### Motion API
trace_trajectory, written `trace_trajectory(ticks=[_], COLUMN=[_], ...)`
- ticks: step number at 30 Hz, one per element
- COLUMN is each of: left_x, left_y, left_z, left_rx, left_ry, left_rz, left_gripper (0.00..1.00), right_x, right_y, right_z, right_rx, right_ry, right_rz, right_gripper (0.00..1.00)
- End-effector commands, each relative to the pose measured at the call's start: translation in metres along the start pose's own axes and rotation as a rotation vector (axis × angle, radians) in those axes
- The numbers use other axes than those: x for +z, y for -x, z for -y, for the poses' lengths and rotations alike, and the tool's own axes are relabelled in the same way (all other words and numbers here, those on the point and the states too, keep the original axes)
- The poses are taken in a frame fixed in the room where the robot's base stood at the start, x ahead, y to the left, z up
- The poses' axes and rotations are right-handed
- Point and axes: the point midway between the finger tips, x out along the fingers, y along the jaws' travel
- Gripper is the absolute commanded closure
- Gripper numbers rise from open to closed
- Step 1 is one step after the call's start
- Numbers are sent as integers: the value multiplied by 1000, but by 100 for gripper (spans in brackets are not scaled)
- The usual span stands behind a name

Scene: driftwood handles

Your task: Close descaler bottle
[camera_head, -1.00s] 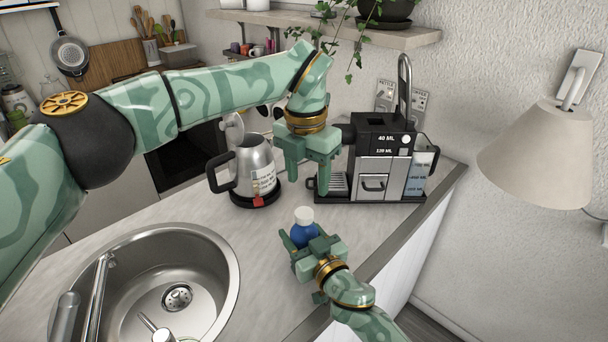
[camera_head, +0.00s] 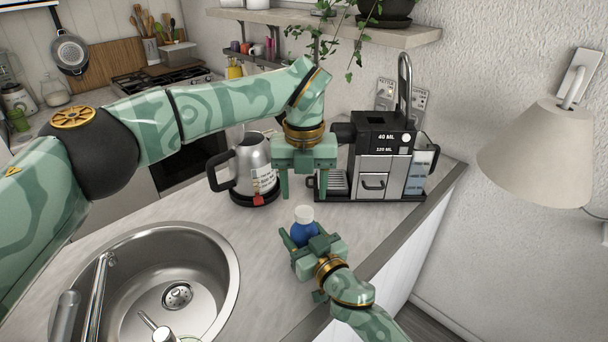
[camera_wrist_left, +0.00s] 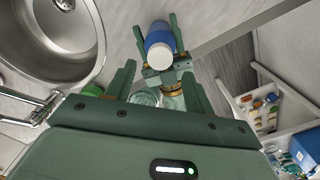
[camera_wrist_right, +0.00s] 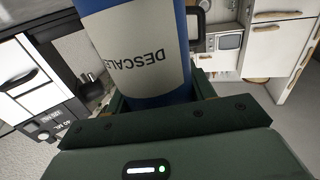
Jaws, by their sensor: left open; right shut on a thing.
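The descaler bottle is blue with a white label (camera_wrist_right: 140,50) that shows upside down in the right wrist view. In the head view its blue body (camera_head: 301,233) stands on the counter's right part, with a white cap (camera_head: 304,214) on top. I cannot tell how tight the cap sits. My right gripper (camera_head: 312,246) is shut on the bottle's body from the front right. My left gripper (camera_head: 306,196) is open and empty, pointing down just above the cap in the head view. In the left wrist view the cap (camera_wrist_left: 160,55) lies beyond the fingertips, apart from them.
A steel kettle (camera_head: 253,170) stands behind and left of the bottle. A coffee machine (camera_head: 383,160) stands behind right, close to my left gripper. A round sink (camera_head: 215,255) is at front left. The counter (camera_head: 262,225) between sink and bottle is clear.

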Motion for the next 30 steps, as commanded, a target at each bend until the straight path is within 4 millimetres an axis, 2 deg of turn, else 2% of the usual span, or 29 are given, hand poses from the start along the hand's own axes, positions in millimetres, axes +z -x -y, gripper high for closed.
trace_trajectory(ticks=[3, 9, 15, 22, 27, 30], left_x=[0, 0, 0, 0, 0, 0], left_y=[-20, -45, -53, -53, -53, -53], left_z=[0, 0, 0, 0, 0, 0], left_rx=[0, -1, 0, 0, 0, 0], left_ry=[1, 0, 1, 0, 0, 0], left_rz=[-3, -2, 0, 0, 0, 0], left_gripper=[47, 47, 47, 47, 92, 93], right_x=[1, 1, 1, 0, 0, 1], right_y=[0, 0, 0, 0, 0, 0], right_z=[0, 0, 0, 0, 0, 0], right_rx=[1, 1, 1, 1, 1, 1], right_ry=[1, 1, 1, 1, 1, 1], right_rz=[1, 1, 1, 1, 1, 1], right_gripper=[100, 100, 100, 100, 100, 100])
